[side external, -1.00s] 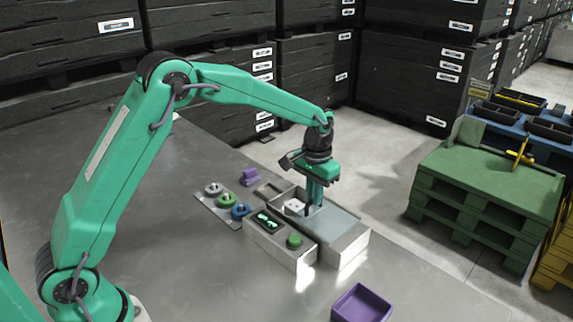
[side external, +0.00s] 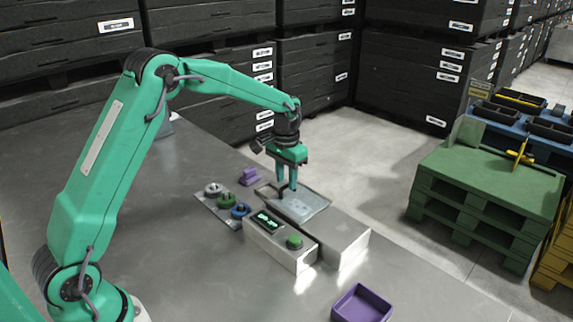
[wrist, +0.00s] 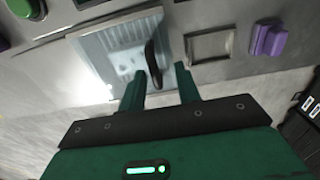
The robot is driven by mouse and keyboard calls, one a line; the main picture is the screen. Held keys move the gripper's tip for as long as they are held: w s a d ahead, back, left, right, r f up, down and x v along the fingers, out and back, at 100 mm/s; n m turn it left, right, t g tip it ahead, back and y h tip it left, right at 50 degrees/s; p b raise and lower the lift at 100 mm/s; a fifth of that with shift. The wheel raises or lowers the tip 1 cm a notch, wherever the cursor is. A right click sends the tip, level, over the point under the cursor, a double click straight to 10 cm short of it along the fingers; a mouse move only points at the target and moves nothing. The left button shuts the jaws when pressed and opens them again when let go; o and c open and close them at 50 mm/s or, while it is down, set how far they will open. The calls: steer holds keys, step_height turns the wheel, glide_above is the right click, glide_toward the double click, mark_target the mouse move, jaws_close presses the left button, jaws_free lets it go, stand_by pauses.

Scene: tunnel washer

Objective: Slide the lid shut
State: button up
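The lid is a pale translucent plate (side external: 308,206) on top of the light metal box (side external: 340,248). It lies over the part of the box nearer the back, and faint shapes show through it. In the wrist view the lid (wrist: 105,58) carries an upright dark handle (wrist: 153,65). My gripper (side external: 287,190) points down at the lid's back end. In the wrist view my gripper (wrist: 161,72) has its two fingers apart, with the handle in the gap, closer to the left finger. I cannot tell whether a finger touches it.
A control box with a lit display (side external: 268,222) and green button (side external: 294,242) stands beside the lidded box. A plate with several round knobs (side external: 226,202) and a purple block (side external: 249,176) are nearby. A purple tray (side external: 361,304) sits in front. An empty square frame (wrist: 210,45) adjoins the lid.

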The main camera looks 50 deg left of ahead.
steer(key=shift+d+r, duration=0.1)
step_height(320, 180, up, 8)
stand_by(0.8)
steer(key=shift+s, duration=0.1)
